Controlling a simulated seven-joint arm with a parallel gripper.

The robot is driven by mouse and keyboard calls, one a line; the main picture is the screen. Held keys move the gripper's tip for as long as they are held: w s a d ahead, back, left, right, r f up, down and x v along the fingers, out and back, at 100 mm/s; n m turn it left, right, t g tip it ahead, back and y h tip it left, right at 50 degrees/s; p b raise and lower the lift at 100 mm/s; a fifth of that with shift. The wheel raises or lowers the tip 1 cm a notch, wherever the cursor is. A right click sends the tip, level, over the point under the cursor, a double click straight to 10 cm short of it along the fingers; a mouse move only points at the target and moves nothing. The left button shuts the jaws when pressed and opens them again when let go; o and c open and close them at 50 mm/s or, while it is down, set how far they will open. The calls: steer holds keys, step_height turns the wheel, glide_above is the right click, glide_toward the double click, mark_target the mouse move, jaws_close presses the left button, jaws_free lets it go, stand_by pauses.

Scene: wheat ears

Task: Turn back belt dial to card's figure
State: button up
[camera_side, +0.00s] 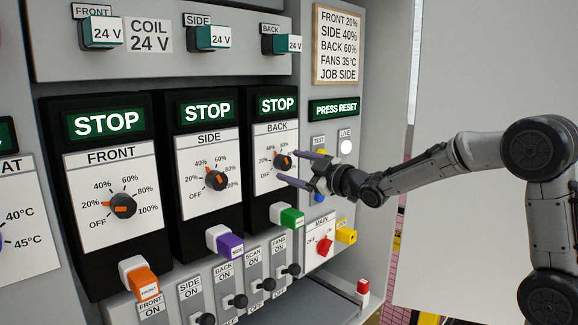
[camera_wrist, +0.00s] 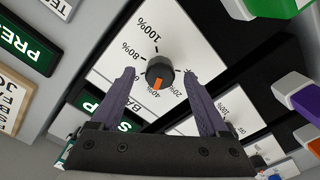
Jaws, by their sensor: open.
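The back belt dial (camera_side: 283,161) is a black knob with an orange pointer on the white BACK panel (camera_side: 262,185). In the wrist view the dial (camera_wrist: 160,70) sits between my fingertips, with its pointer toward the 40% mark. The card (camera_side: 338,45) reads FRONT 20%, SIDE 40%, BACK 60%, FANS 35°C, JOB SIDE. My gripper (camera_side: 289,166) is open in front of the BACK panel, its purple fingers pointing at the dial. It also shows in the wrist view (camera_wrist: 159,76). I cannot tell whether the fingers touch the knob.
The SIDE dial (camera_side: 215,180) and FRONT dial (camera_side: 121,205) are to the left. All three panels show STOP. A green plug (camera_side: 291,217) sits below the BACK panel, with the red MAIN switch (camera_side: 324,246) to its right. A PRESS RESET sign (camera_side: 334,109) is above right.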

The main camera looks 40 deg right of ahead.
steer(key=shift+w, duration=1)
jaws_close()
